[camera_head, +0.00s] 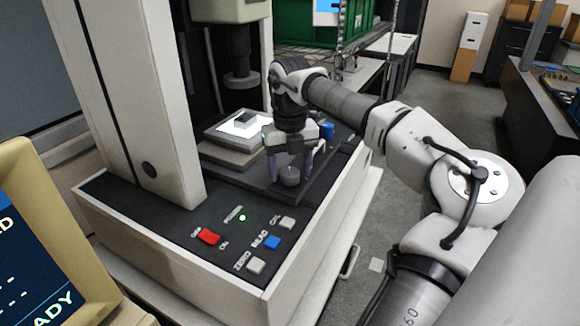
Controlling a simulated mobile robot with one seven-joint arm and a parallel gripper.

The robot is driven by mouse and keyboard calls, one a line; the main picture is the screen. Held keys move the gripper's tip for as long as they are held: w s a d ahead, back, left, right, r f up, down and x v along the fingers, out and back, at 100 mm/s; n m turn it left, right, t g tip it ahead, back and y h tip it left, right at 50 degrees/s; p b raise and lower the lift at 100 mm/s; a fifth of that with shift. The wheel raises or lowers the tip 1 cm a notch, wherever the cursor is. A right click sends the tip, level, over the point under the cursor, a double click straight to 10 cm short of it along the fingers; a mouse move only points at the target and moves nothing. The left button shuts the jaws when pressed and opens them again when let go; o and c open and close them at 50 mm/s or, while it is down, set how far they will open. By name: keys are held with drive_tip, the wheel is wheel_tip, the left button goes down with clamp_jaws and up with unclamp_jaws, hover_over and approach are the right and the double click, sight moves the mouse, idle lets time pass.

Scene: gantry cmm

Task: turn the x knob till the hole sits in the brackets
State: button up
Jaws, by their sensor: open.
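My gripper (289,168) points down, its two fingers apart, over the front of the machine's stage. A small grey round knob (289,177) stands between or just beyond the fingertips; I cannot tell whether they touch it. I see no label showing whether it is the x knob. A blue round knob (327,130) stands behind my gripper to the right. A dark small block (243,120) lies on the bright lit plate (236,130) of the stage, under the dark probe head (240,78). Its hole is too small to make out.
The black panel in front carries a red button (208,237), a blue button (271,242), white buttons (257,265) and a green light (242,217). A white column (135,100) rises at left. A beige monitor (40,250) stands at lower left. Its screen is cut off.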

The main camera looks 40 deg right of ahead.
sight(290, 171)
wheel_tip(290, 171, up, 14)
drive_tip(key=p, duration=0.9)
drive_tip(key=shift+f+p, duration=0.15)
drive_tip(key=shift+p, duration=0.25)
